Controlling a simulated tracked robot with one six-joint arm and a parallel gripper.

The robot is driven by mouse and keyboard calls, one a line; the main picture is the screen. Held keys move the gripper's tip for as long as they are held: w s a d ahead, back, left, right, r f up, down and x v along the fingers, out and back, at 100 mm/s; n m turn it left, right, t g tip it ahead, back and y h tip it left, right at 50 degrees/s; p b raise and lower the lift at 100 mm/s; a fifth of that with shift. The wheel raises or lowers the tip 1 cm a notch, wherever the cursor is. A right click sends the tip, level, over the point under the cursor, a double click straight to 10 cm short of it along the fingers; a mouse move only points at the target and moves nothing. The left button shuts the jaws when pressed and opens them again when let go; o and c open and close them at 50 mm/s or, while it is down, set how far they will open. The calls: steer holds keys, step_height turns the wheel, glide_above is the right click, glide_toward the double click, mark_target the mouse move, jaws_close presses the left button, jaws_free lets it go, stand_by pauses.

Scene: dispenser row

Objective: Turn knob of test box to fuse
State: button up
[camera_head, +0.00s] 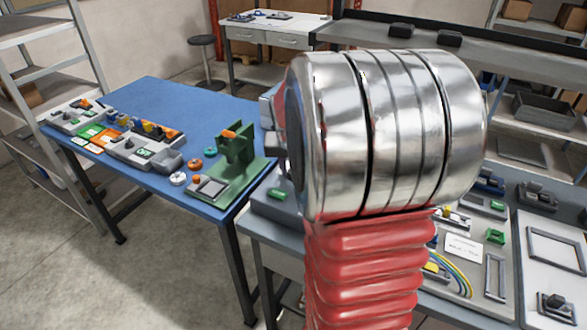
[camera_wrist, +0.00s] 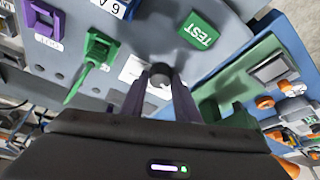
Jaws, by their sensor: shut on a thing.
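The test box (camera_wrist: 150,45) is a grey panel with a green TEST label (camera_wrist: 198,30) in the wrist view. Its small round dark knob (camera_wrist: 159,76) sits between the two dark fingers of my gripper (camera_wrist: 160,86). The gripper is shut on the knob. A white label (camera_wrist: 131,68) beside the knob is partly covered by a finger; its text and the knob's pointer cannot be read. In the head view, my arm hides the gripper and the knob.
In the wrist view, a green clip-like part (camera_wrist: 95,50) and a purple square part (camera_wrist: 42,20) are on the grey panel to the left. A green fixture (camera_wrist: 262,75) stands on the blue table at right, seen also in the head view (camera_head: 236,160).

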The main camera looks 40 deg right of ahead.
steer(key=shift+w+a+m+g+h, duration=0.1)
steer(key=shift+m+g+h, duration=0.2)
steer(key=shift+m, duration=0.85)
steer(key=shift+w+m+g+h, duration=0.15)
steer(key=shift+m+g, duration=0.25)
steer(key=shift+m, duration=0.75)
steer(key=shift+s, duration=0.1)
steer(key=o, duration=1)
steer(key=shift+o, duration=0.2)
steer(key=v, duration=1.3)
steer(key=shift+a+r, duration=0.3)
